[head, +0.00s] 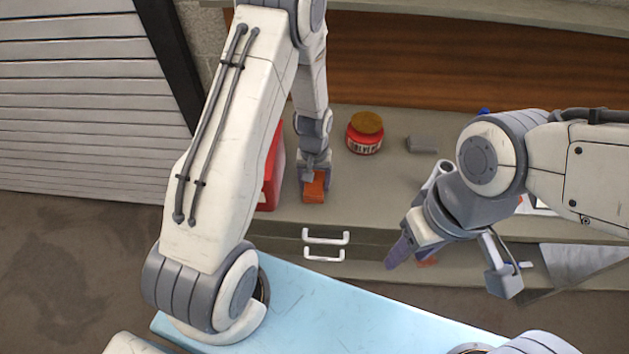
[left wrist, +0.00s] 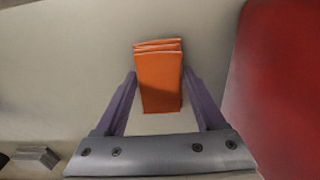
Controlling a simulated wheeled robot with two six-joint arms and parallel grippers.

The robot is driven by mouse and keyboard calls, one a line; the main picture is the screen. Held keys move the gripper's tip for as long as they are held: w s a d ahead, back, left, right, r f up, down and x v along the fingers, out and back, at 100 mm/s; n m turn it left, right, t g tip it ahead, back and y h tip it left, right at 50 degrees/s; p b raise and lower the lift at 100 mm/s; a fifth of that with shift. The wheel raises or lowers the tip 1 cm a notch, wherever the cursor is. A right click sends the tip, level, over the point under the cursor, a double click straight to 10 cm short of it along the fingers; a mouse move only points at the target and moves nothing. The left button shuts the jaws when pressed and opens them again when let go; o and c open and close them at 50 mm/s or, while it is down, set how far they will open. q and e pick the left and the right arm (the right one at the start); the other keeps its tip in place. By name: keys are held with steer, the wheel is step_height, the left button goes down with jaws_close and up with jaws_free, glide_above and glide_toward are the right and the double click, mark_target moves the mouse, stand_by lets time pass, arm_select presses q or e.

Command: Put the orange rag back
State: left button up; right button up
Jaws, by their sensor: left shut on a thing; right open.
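The orange rag (head: 314,188) is a folded block on the grey counter, beside the red container. My left gripper (head: 314,176) reaches down to it from above and is shut on it. In the left wrist view, the rag (left wrist: 160,82) sits between the two purple fingers of the left gripper (left wrist: 160,75); its layered folds show at the far end. My right gripper (head: 410,250) is open, in front of the counter's edge at the right; part of it is hidden by its own wrist.
A red container (head: 272,178) stands close left of the rag. A red jar with a brown lid (head: 365,132) and a grey block (head: 421,144) are further right. Drawers with white handles (head: 325,236) are in the counter front. A small orange patch (head: 428,262) shows beside my right gripper.

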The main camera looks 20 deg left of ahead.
mark_target(314, 184)
arm_select(q)
steer(key=shift+f, duration=0.15)
steer(key=o, duration=1.3)
steer(key=shift+r, duration=0.5)
step_height(314, 184, up, 11)
steer(key=b, duration=0.2)
steer(key=s+d+r+m, duration=0.3)
steer(key=s+d+r, duration=0.2)
steer(key=d, duration=0.2)
steer(key=s+d+r+m, duration=0.3)
steer(key=s, duration=0.6)
steer(key=s+d+r+m+h, duration=0.1)
steer(key=s+d+r+m, duration=0.2)
steer(key=s, duration=0.6)
steer(key=shift+s+d+m, duration=0.2)
steer(key=shift+d+m, duration=0.35)
steer(key=shift+m, duration=0.25)
